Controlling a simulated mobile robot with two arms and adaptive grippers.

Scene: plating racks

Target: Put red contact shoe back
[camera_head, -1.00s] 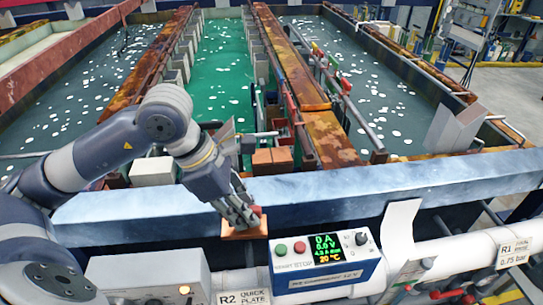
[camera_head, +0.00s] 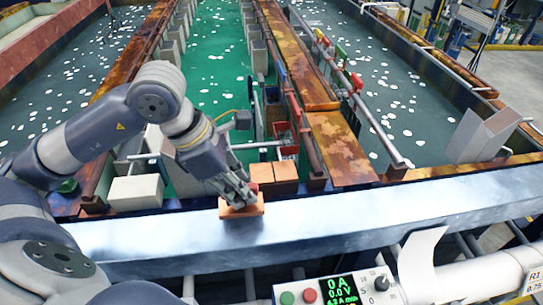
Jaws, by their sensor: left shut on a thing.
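My left gripper (camera_head: 240,196) comes in from the left and is shut on an orange-brown block with a small red part on top, which I take to be the red contact shoe (camera_head: 243,210). The shoe shows over the top of the blue-grey front rail (camera_head: 380,205). I cannot tell if it touches the rail or hangs just above it. The fingers hide part of the shoe. Two similar brown blocks (camera_head: 287,171) sit side by side just beyond it, at the near end of the green tank. My right gripper is not in view.
A control box with a lit display (camera_head: 341,289) stands in front of the rail. Rusty beams and bars (camera_head: 340,150) run between the liquid-filled tanks. A bent pale sheet (camera_head: 420,262) rises at the right front.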

